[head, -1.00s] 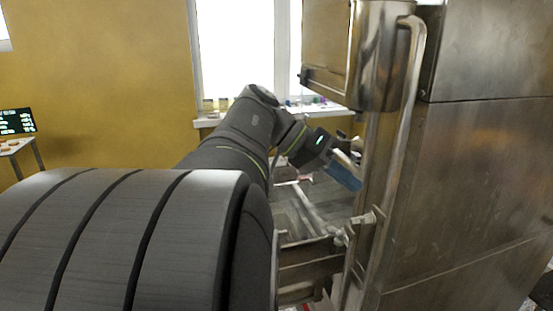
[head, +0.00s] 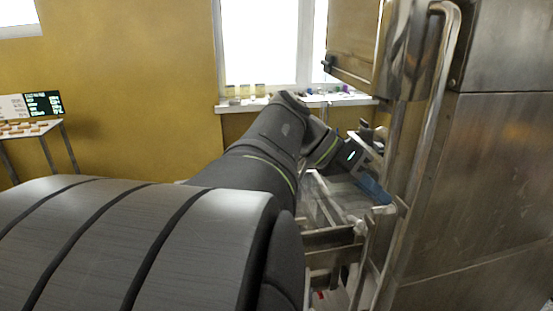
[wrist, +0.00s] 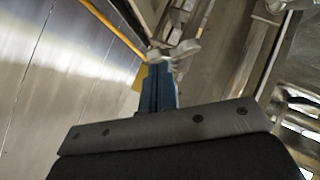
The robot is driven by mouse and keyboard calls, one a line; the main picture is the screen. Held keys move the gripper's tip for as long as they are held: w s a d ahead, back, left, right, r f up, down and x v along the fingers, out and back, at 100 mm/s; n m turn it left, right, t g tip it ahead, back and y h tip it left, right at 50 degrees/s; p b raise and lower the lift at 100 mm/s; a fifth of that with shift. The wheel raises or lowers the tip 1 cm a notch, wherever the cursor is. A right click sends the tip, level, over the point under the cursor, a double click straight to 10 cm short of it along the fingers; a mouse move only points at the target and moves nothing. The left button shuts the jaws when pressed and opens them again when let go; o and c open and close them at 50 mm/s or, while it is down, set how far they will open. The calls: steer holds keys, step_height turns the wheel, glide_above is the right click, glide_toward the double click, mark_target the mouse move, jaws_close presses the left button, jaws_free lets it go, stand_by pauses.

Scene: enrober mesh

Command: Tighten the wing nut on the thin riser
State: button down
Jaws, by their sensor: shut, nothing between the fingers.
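My gripper (wrist: 158,78) shows its blue fingers closed together with nothing between them. In the wrist view, a pale metal piece with wing-like lobes (wrist: 174,50), which looks like the wing nut, is just beyond the fingertips. I cannot tell whether they touch it. A narrow metal bar (wrist: 197,22) runs up behind it and may be the thin riser. In the head view, the blue fingers (head: 373,190) are beside the steel machine's front edge, and the wing nut cannot be made out there.
A tall steel cabinet (head: 480,190) with a long tubular handle (head: 440,80) stands close on the right. Metal rails (head: 330,238) lie below my gripper. A windowsill (head: 300,102) with small items is behind. A side table (head: 35,130) stands far left.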

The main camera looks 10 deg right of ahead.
steer(key=shift+s+m+t, duration=0.25)
steer(key=shift+m+t, duration=0.05)
steer(key=shift+t, duration=0.2)
steer(key=shift+s+f+m+t+y, duration=0.15)
steer(key=shift+s+m+t, duration=0.2)
steer(key=shift+t, duration=0.25)
steer(key=shift+s+r+m+t+y, duration=0.15)
steer(key=shift+s+m+t, duration=0.15)
steer(key=shift+t, duration=0.3)
steer(key=shift+s+f+m+t, duration=0.25)
steer(key=shift+f+t, duration=0.05)
steer(key=shift+t, duration=0.2)
steer(key=shift+s, duration=0.15)
steer(key=s+d+r, duration=0.2)
steer(key=s+r, duration=0.9)
steer(key=shift+s+d, duration=0.15)
steer(key=shift+d, duration=0.05)
